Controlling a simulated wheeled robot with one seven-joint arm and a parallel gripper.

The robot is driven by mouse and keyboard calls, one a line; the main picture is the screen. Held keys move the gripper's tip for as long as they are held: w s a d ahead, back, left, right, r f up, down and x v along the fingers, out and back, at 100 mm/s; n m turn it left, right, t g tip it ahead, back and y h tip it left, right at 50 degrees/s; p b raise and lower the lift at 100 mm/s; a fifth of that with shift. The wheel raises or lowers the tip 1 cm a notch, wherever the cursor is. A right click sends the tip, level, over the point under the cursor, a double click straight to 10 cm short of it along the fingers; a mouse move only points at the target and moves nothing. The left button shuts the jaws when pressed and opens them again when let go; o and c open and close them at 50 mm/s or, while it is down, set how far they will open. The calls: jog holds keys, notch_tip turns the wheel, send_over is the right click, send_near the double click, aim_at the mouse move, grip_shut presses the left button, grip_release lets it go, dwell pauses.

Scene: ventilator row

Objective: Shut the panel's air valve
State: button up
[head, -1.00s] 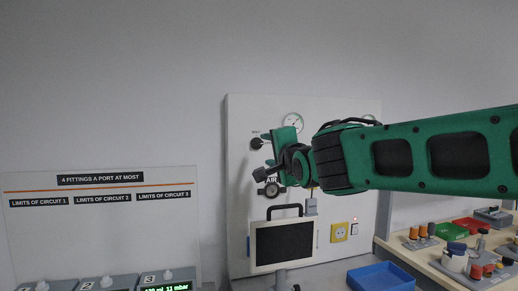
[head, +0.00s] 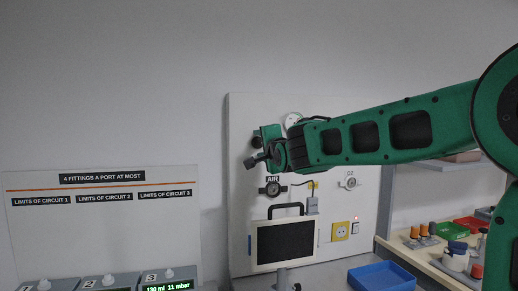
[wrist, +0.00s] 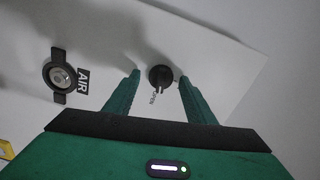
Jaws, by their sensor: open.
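The air valve is a round black knob (wrist: 160,77) on the white panel (head: 240,235), with a small label reading OPEN beside it in the wrist view. My gripper (wrist: 160,78) is open, with its two green fingers on either side of the knob in that view. I see no finger pressed on the knob, and I cannot tell how deep the fingers reach around it. In the head view my gripper (head: 254,152) is at the panel's left part, just above the AIR outlet, and the arm hides part of that area.
The AIR outlet (head: 272,188) and the O2 outlet (head: 350,182) sit on the panel. A screen with a handle (head: 285,242) stands in front of it. A blue tray (head: 382,277) is at lower right. A partly hidden gauge (head: 293,119) is above my arm.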

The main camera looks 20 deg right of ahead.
jog(key=c, duration=1)
jog(key=shift+c, duration=0.2)
jog(key=shift+f+n, duration=0.1)
jog(key=shift+n, duration=0.2)
jog(key=n, duration=0.2)
jog(key=shift+n, duration=0.3)
jog(key=n, duration=0.4)
jog(key=shift+f+n, duration=0.1)
jog(key=shift+n, duration=0.2)
jog(key=n, duration=0.4)
jog(key=shift+n, duration=2)
